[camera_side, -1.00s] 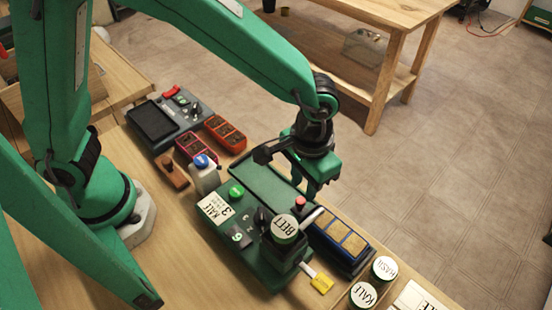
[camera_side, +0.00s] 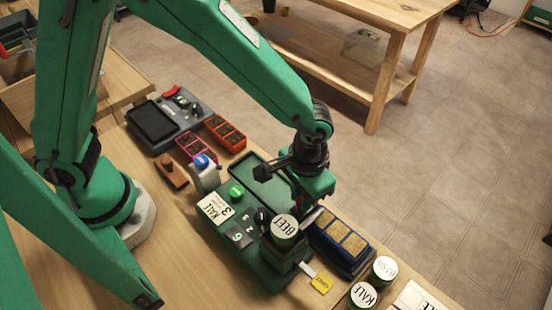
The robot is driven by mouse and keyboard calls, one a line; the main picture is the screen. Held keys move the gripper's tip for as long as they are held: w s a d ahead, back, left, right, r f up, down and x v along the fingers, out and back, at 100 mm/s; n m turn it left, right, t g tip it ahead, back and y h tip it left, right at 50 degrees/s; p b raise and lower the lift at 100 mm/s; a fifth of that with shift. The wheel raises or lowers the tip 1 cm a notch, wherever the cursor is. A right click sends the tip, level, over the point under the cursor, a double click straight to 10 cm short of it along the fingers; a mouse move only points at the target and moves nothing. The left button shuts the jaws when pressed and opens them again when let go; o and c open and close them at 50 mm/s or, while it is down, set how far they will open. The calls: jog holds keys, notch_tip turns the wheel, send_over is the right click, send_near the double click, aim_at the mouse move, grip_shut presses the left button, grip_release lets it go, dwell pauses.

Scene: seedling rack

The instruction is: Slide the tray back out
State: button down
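A blue tray (camera_side: 341,257) with several compartments of light brown fill sits against the right side of the green machine (camera_side: 222,229). The machine carries a green button, a dark knob, a KALE label and a round BEET-labelled top (camera_side: 285,227). A flat green recessed bed (camera_side: 262,171) lies at its back and looks empty where it shows. My gripper (camera_side: 303,203) points down over the machine's right edge, close to the blue tray's upper left corner. Its fingertips are mostly hidden, so I cannot tell whether it is open or touches anything.
A red tray (camera_side: 196,157) and an orange tray (camera_side: 233,145) lie behind the machine, near a dark grey device (camera_side: 181,132). Round BASIL (camera_side: 385,268) and KALE (camera_side: 363,295) lids lie at the front right.

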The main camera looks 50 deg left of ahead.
jog(key=shift+a, duration=0.1)
jog(key=a, duration=1.7)
jog(key=shift+a, duration=0.15)
jog(key=c, duration=1.6)
grip_release()
jog(key=shift+o, duration=0.2)
jog(key=shift+r, duration=0.2)
notch_tip(320, 180, up, 8)
jog(key=shift+f, duration=0.25)
jog(key=shift+r, duration=0.15)
